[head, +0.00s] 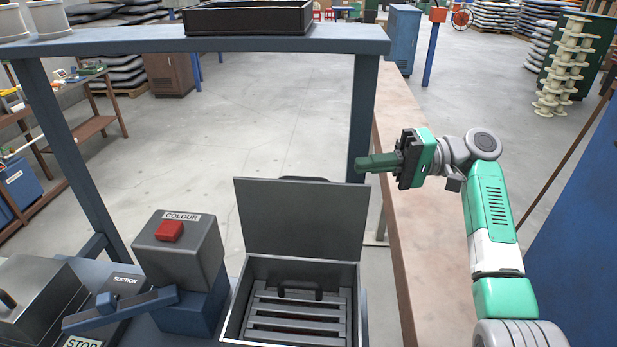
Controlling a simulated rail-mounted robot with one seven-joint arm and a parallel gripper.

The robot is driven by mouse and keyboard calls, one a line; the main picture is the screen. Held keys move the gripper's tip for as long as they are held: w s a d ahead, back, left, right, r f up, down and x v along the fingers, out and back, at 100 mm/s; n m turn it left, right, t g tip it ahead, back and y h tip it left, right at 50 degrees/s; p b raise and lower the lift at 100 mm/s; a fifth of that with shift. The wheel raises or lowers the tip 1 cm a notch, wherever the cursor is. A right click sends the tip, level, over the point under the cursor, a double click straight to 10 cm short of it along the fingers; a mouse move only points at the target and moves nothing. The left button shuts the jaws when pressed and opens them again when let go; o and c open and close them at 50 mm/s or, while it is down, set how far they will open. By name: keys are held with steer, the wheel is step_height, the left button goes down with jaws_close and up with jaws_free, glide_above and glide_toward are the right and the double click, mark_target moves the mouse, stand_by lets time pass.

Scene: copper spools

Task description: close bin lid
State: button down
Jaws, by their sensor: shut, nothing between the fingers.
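The bin (230,318) is an open-topped grey box at the bottom middle of the head view. Its lid (300,215) stands upright at the back edge, open, with a dark handle edge showing behind its top. Inside the bin are a slatted rack and a dark handle. My gripper (362,164) is to the right of the lid and appears higher in the picture, pointing left. Its fingers are shut with nothing between them, and it looks apart from the lid.
A grey box labelled COLOUR with a red button (169,231) stands left of the bin. A blue lever (120,310) lies by the SUCTION label. A blue frame post (362,120) rises behind the gripper, and its top shelf (130,42) carries a black tray (248,17).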

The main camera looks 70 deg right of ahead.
steer(key=p+x, duration=0.1)
steer(key=x, duration=0.8)
steer(key=shift+w+a, duration=0.25)
steer(key=shift+w, duration=0.1)
